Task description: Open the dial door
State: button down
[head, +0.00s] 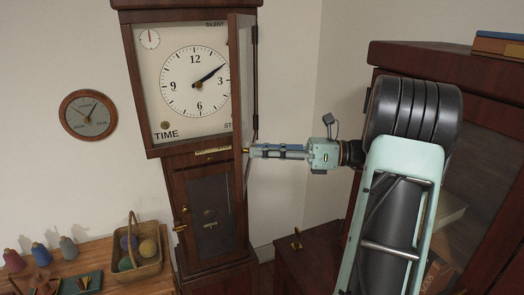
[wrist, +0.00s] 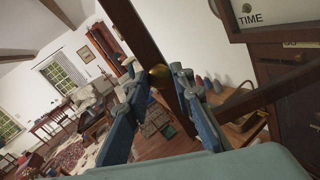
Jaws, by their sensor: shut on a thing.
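The tall dark wooden clock has a white dial (head: 195,82), and its face is uncovered. The dial door (head: 241,75), a narrow wooden frame, stands swung out from the right side of the dial, seen nearly edge-on. My gripper (head: 250,151) is at the lower end of this door, shut on its small brass knob (head: 244,151). In the wrist view the knob (wrist: 159,74) sits between my blue fingers (wrist: 155,95), against the dark door frame (wrist: 135,30). The fingers stay some way apart around it.
The lower clock door (head: 209,215) is closed. A wooden table with a yarn basket (head: 138,252) and several spools (head: 40,252) stands at lower left. A dark glazed cabinet (head: 415,55) stands close to my arm on the right. A small round dial (head: 88,115) hangs on the left wall.

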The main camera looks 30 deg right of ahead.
jog(key=shift+d, duration=0.15)
dwell(0.4)
jog(key=c, duration=1.7)
grip_release()
jog(key=shift+o, duration=0.2)
jog(key=shift+r, duration=0.1)
send_near(241, 110)
jog(key=x, duration=0.4)
jog(key=shift+w+a, duration=0.2)
jog(key=shift+a, duration=0.15)
jog(key=shift+c, duration=0.5)
